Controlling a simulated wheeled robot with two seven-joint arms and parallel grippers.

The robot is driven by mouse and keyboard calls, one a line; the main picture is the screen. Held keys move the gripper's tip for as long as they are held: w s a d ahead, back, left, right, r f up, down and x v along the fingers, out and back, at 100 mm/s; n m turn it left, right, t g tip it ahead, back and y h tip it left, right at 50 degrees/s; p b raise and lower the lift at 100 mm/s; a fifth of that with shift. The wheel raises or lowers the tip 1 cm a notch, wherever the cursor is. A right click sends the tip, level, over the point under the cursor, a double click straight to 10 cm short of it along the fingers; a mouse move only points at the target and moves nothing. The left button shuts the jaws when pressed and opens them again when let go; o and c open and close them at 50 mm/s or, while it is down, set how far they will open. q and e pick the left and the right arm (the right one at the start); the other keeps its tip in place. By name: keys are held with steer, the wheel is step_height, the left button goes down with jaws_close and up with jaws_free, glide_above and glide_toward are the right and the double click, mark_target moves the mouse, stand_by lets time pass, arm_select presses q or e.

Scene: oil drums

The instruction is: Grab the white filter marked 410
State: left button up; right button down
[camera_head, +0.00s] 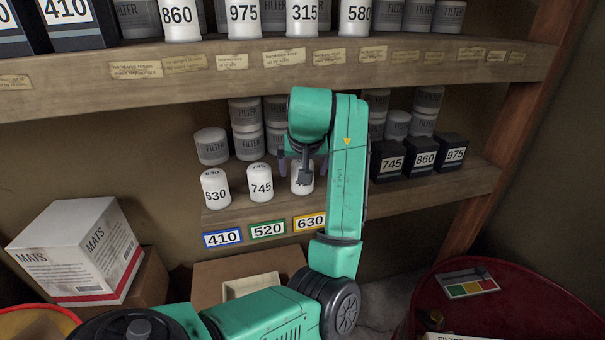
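No white filter with a readable 410 shows. On the lower shelf stand white filters marked 630 (215,190) and 745 (260,184). A third white filter (302,186) stands to their right, its number hidden by my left gripper (303,168). That gripper points down in front of or over this filter, with its fingers apart on either side. Whether they touch it cannot be told. A blue-framed 410 label (222,238) is on the shelf's front edge. My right gripper is not in view.
The upper shelf (400,62) holds white filters marked 860, 975, 315 and 580, and a black box marked 410 (72,22). Black boxes (423,157) stand right on the lower shelf, grey filters behind. A MATS box (75,250) and red drum (510,305) stand below.

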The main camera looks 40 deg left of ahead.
arm_select(q)
steer(key=p+x, duration=0.3)
steer(key=x, duration=0.2)
steer(key=shift+w+a+f, duration=0.1)
steer(key=shift+a+f, duration=0.05)
steer(key=shift+f, duration=0.25)
steer(key=shift+c, duration=0.6)
steer(key=shift+w, duration=0.1)
jaws_close()
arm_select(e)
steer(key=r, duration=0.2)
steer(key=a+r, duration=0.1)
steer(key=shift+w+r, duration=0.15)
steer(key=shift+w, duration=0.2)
arm_select(q)
steer(key=shift+a+r, duration=0.1)
steer(key=shift+r, duration=0.05)
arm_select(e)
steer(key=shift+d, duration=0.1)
